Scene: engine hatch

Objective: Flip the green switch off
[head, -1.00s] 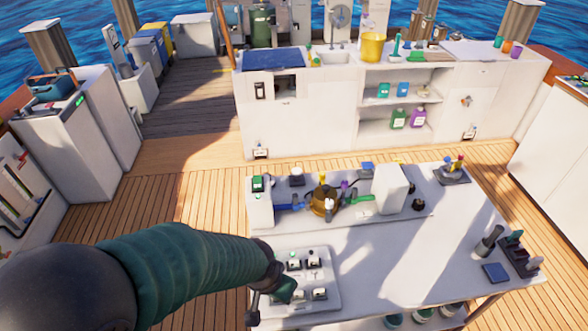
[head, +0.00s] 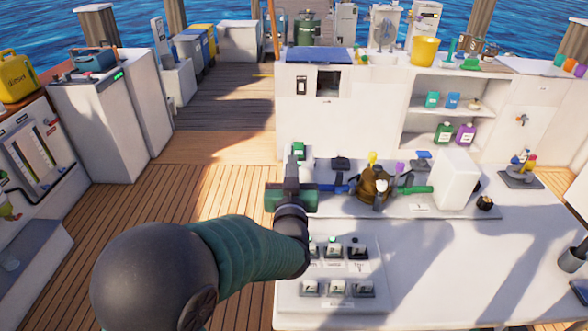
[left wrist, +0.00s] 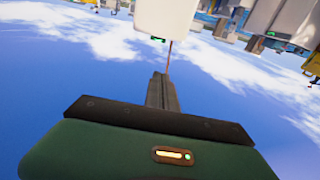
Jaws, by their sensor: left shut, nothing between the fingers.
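A green switch (head: 298,148) sits on top of a white box at the left end of the bench. A small green piece (left wrist: 158,39) shows at the edge of a white box (left wrist: 165,15) in the left wrist view, which looks upside down. My left gripper (head: 292,162) is shut and empty, with its fingers toward that box. It covers most of the box in the head view. The shut fingers (left wrist: 161,78) show in the left wrist view, apparently short of the box. A switch panel (head: 322,271) with several switches lies nearer; my arm hides its left part. My right gripper is not in view.
A brass-coloured part (head: 373,187) with blue and green handles stands right of my gripper, then a white block (head: 456,180). The bench top (head: 470,270) at the right is mostly clear. A white counter (head: 345,125) stands behind.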

